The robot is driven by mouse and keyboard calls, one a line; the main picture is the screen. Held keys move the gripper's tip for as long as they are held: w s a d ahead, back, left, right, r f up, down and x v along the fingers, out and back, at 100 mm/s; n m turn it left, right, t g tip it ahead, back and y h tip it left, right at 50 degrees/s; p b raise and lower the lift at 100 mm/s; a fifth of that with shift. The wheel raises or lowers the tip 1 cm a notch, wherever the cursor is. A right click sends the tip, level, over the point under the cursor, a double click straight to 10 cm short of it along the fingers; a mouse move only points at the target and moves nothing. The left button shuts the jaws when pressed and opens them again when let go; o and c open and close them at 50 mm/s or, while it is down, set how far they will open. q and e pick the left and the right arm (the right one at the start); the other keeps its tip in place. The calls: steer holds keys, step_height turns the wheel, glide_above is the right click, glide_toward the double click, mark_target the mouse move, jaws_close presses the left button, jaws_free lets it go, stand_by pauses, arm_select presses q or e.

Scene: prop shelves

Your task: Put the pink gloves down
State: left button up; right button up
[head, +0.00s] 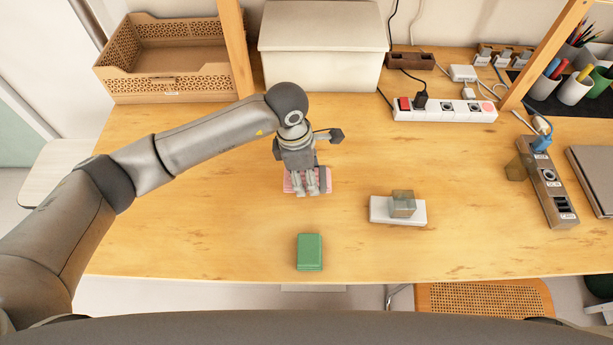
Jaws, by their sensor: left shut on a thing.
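The pink gloves (289,184) show as a flat pink bundle with a grey band near the right end. They are at the middle of the wooden table, partly hidden under my left gripper (307,191). My left gripper points down and is shut on the gloves. I cannot tell whether the gloves touch the tabletop or hang just above it. My right gripper is not in view.
A green box (309,252) lies near the front edge. A white block with a translucent cube (403,204) lies to the right. A white power strip (444,110), a lidded bin (322,45) and a perforated crate (170,84) stand behind. The table's left part is clear.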

arm_select(q)
steer(key=shift+w+f, duration=0.3)
step_height(320, 180, down, 3)
steer(key=shift+w+f+p, duration=0.1)
steer(key=shift+p, duration=0.25)
steer(key=shift+f, duration=0.25)
steer(key=o, duration=1)
steer(key=shift+r, duration=0.1)
